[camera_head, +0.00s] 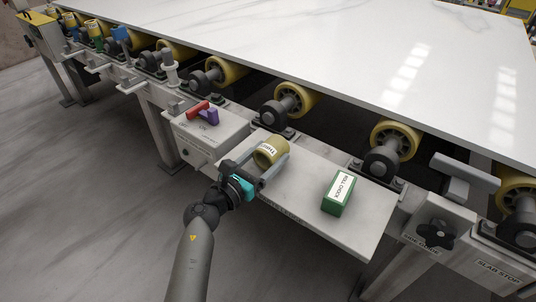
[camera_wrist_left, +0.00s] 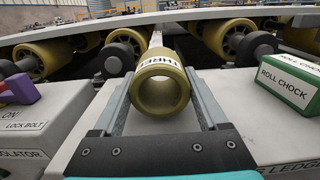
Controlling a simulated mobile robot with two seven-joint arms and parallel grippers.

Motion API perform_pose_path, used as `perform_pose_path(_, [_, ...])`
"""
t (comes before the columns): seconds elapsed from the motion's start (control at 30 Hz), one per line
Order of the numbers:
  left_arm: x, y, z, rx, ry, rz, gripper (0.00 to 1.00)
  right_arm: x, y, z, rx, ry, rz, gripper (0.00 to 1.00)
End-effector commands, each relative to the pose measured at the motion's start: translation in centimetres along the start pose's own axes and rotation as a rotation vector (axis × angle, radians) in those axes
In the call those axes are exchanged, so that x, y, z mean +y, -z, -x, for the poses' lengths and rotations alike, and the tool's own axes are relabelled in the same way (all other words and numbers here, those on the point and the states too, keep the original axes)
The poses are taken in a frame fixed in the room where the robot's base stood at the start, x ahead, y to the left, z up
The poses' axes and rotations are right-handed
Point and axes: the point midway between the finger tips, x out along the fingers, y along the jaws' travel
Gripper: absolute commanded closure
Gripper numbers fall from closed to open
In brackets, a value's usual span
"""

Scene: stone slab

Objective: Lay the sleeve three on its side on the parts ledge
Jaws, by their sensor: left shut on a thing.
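The sleeve three (camera_head: 270,152) is a short, hollow, mustard-yellow cylinder with a white label. In the left wrist view the sleeve (camera_wrist_left: 160,92) lies on its side, its open end facing the camera and the label "THREE" on top. My left gripper (camera_head: 268,157) is shut on it, with one finger along each side. The parts ledge (camera_head: 310,215) is a flat pale-grey shelf below it. The sleeve is at the ledge's left part, on or just above the surface; I cannot tell whether it touches. My right gripper is not in view.
A green roll chock block (camera_head: 338,193) stands on the ledge to the right. A grey box with red and purple handles (camera_head: 208,116) adjoins on the left. Yellow rollers (camera_head: 294,99) and the white slab (camera_head: 330,50) lie behind. The ledge between sleeve and block is clear.

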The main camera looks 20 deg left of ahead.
Motion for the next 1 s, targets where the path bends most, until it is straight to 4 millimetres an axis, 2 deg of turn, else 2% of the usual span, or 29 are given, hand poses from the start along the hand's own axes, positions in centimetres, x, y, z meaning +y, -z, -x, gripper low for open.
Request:
perform_pose_path(0.63, [0.00, 0.72, -0.01, -0.001, 0.000, -0.001, 0.85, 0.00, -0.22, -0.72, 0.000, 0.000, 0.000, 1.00])
perform_pose_path(0.67, [0.00, 0.72, -0.01, -0.001, 0.000, -0.001, 0.23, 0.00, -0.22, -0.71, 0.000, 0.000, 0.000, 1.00])
perform_pose_path(0.87, [0.00, 0.64, -0.01, 0.000, 0.000, 0.000, 0.01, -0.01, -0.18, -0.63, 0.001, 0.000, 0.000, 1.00])
perform_pose_path(1.0, [-0.01, 0.65, 0.00, 0.000, 0.000, 0.000, 0.00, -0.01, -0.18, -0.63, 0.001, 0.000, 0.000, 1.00])
